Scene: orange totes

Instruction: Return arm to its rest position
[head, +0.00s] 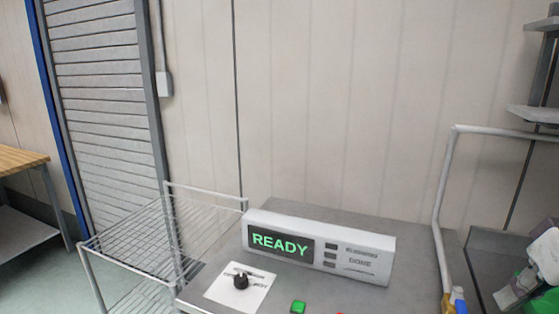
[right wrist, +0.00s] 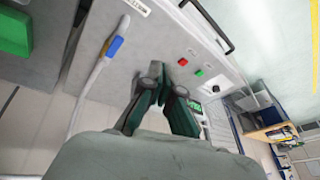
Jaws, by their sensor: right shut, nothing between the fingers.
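My right gripper (right wrist: 160,78) shows in the right wrist view, its dark green fingers shut and empty. It is in front of the grey panel (right wrist: 150,30) with the red and green buttons, and apart from them as far as I can tell. In the head view, a white and dark part at the right edge looks like my right arm; its fingers cannot be made out there. My left gripper is in neither view.
A white control box (head: 345,258) shows READY in green. Before it are a black knob (head: 241,281) and a green button (head: 299,307). A wire rack (head: 150,235) stands left. A bent grey pipe frame (head: 443,190) with a blue and yellow handle (head: 458,299) rises at right.

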